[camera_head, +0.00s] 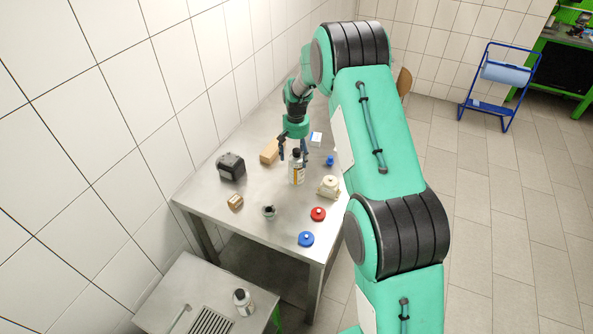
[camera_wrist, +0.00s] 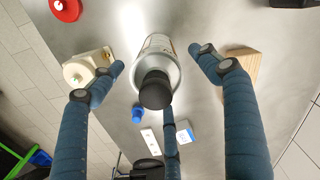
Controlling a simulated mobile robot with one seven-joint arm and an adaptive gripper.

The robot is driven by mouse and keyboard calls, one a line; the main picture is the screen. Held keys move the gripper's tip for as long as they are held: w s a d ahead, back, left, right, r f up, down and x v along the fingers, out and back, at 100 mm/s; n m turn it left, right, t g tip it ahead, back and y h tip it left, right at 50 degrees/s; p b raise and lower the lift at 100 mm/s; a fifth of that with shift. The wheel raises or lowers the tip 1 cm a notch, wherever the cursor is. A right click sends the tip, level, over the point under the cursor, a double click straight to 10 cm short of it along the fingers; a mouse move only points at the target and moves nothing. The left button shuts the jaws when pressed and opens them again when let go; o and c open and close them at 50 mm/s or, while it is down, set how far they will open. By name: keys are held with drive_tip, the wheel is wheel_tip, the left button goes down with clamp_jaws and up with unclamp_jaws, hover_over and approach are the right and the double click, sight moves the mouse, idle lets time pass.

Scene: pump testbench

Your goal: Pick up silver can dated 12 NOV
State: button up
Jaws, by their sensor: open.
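A silver can with a black cap (camera_head: 297,173) stands upright on the metal table, with an orange-and-white label in the head view. In the wrist view, this can (camera_wrist: 160,50) is seen from above, its black cap toward the camera. My gripper (camera_head: 295,154) is open around its upper part; the fingers (camera_wrist: 156,62) lie either side with gaps visible in the wrist view. A second can with a black cap (camera_head: 242,302) stands on the lower bench in front. No date is legible on either can.
A wooden block (camera_head: 269,151) and a cream part (camera_head: 328,187) flank the can. A small blue part (camera_head: 329,160) and a white box (camera_head: 315,139) lie behind. A black device (camera_head: 231,166), red disc (camera_head: 318,214) and blue disc (camera_head: 306,239) are also on the table.

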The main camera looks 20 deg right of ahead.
drive_tip(key=shift+s+f, duration=0.15)
drive_tip(key=shift+f, duration=2.45)
drive_tip(key=c, duration=1.7)
drive_tip(key=shift+r, duration=0.15)
drive_tip(key=shift+c, duration=0.2)
drive_tip(key=shift+r, duration=1.75)
drive_tip(key=s+a+r+b, duration=0.1)
drive_tip(key=s+a, duration=0.1)
drive_tip(key=s, duration=1.3)
drive_tip(key=shift+s+r, duration=0.15)
drive_tip(key=shift+s, duration=0.25)
drive_tip(key=shift+a, duration=0.1)
